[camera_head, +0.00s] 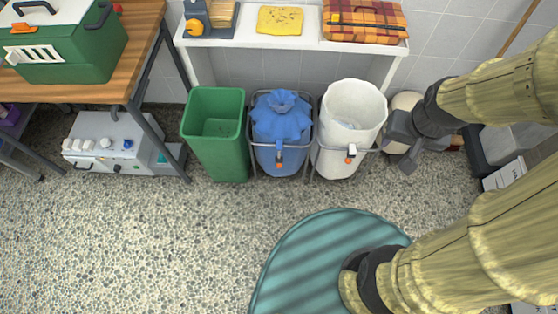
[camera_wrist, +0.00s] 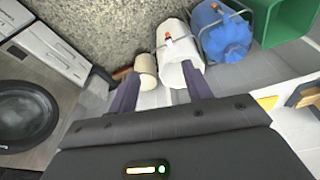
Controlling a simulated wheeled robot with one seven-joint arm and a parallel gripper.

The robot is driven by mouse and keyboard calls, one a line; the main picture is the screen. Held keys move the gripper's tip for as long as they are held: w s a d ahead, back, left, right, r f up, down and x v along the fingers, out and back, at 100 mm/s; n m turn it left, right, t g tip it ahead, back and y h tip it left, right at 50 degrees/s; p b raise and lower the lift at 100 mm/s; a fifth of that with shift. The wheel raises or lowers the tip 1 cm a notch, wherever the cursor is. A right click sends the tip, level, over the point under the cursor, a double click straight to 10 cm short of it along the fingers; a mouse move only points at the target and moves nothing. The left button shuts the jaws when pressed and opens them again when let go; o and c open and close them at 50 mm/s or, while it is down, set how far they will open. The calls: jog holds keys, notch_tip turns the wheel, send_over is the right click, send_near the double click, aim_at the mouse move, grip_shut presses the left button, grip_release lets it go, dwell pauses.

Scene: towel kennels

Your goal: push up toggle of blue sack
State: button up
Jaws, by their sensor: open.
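The blue sack (camera_head: 281,118) hangs in a metal frame on the floor, its top gathered. Its toggle (camera_head: 279,163), a small piece with an orange part, shows at the front of the frame. The sack also shows in the wrist view (camera_wrist: 226,38), with the orange toggle (camera_wrist: 214,7) at the top edge. My gripper (camera_head: 407,150) is open and empty, right of the white sack and apart from the blue sack. In the wrist view its two fingers (camera_wrist: 158,85) stand wide apart, with the white sack beyond them.
A white sack (camera_head: 352,105) with its own orange toggle (camera_head: 350,154) stands right of the blue one. A green bin (camera_head: 215,135) stands left. A white shelf (camera_head: 295,42) is behind.

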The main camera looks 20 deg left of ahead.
dwell(0.3)
jog(key=shift+o, duration=0.9)
jog(key=w+a+f+m+t+b, duration=0.15)
jog(key=w+a+f+b, duration=0.45)
jog(key=f, duration=0.6)
jog(key=w+a+f+t+b, duration=0.2)
jog(key=w+a+f+b, duration=0.35)
jog(key=f, duration=0.55)
jog(key=w+a+f+t+b, duration=0.2)
jog(key=w+a+f+b, duration=0.2)
jog(key=a+f+b, duration=0.6)
jog(key=s+a+f+n+t+y+b, duration=0.1)
jog(key=s+a+f+t+b, duration=0.1)
jog(key=f, duration=0.9)
jog(key=s+a+f+n+t+y+b, duration=0.2)
jog(key=s+f+b, duration=0.4)
jog(key=f+b, duration=0.3)
jog(key=s+a+f+n+t+y+b, duration=0.1)
jog(key=s+a+f+t+b, duration=0.3)
jog(key=f, duration=1)
jog(key=shift+t+b, duration=0.65)
jog(key=shift+w+a+f, duration=0.1)
jog(key=shift+w, duration=0.1)
